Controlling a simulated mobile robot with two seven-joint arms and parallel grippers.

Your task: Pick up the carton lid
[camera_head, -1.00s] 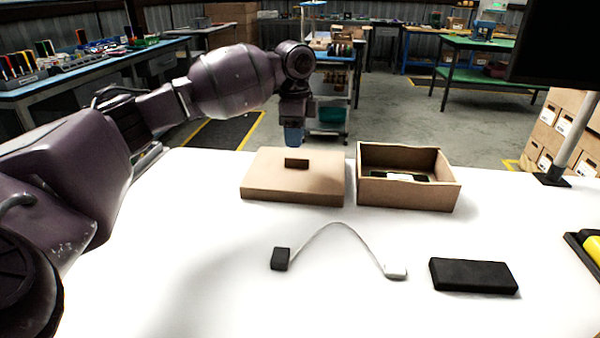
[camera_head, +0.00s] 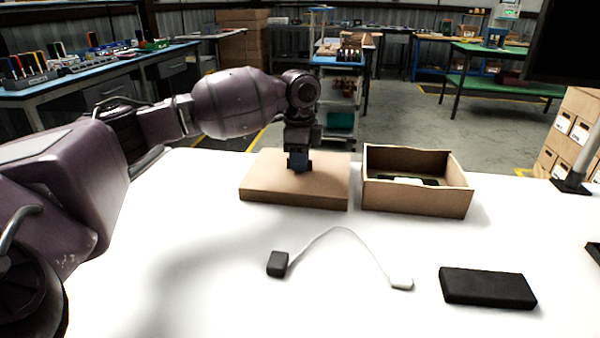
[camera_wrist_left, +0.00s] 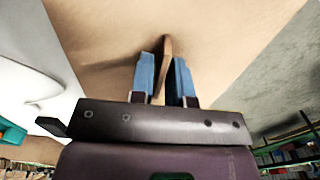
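The carton lid (camera_head: 272,190) is a flat brown cardboard piece lying on the white table, with a small upright handle on top. My left gripper (camera_head: 298,165) points down over the lid and hides the handle in the head view. In the left wrist view the two blue fingers (camera_wrist_left: 165,78) stand on either side of the thin brown handle (camera_wrist_left: 166,62), and narrow gaps seem to show beside it. The lid's surface (camera_wrist_left: 230,30) fills much of that view. The open carton (camera_head: 415,200) stands just right of the lid with a dark and white item inside. My right gripper is not in view.
A cable (camera_head: 340,232) with a dark plug and a white plug lies on the table in front of the carton. A black box (camera_head: 487,288) lies at the front right. A monitor stand (camera_head: 575,186) is at the right edge. The front left of the table is clear.

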